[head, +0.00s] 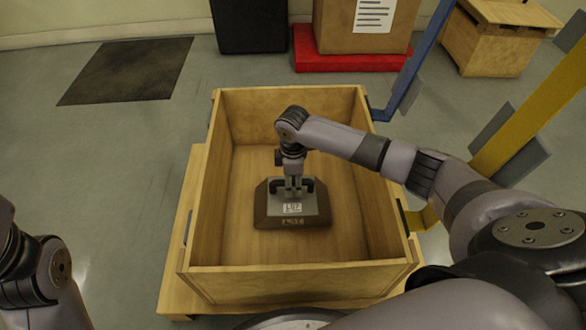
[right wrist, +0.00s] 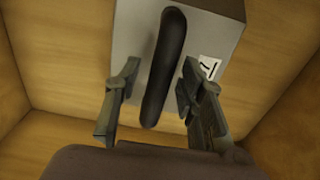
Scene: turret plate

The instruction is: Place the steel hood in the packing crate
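The steel hood (head: 292,211) is inside the wooden packing crate (head: 290,284), upright and apparently resting on its floor. It has a grey top, a dark brown lower part, a white label and a black handle. My right gripper (head: 292,186) reaches down into the crate at the handle. In the right wrist view, the right gripper's fingers (right wrist: 156,98) stand apart on either side of the black handle (right wrist: 165,62), with a gap on the left side. The grey hood top (right wrist: 207,32) lies beyond. My left arm shows at the lower left; its gripper is out of view.
The crate sits on a wooden pallet (head: 172,283). Bare crate floor (head: 343,190) lies around the hood. Behind are a black bin (head: 249,25), a cardboard box (head: 345,25) on a red base (head: 350,62), and another wooden crate (head: 490,45). A yellow post (head: 530,110) stands at right.

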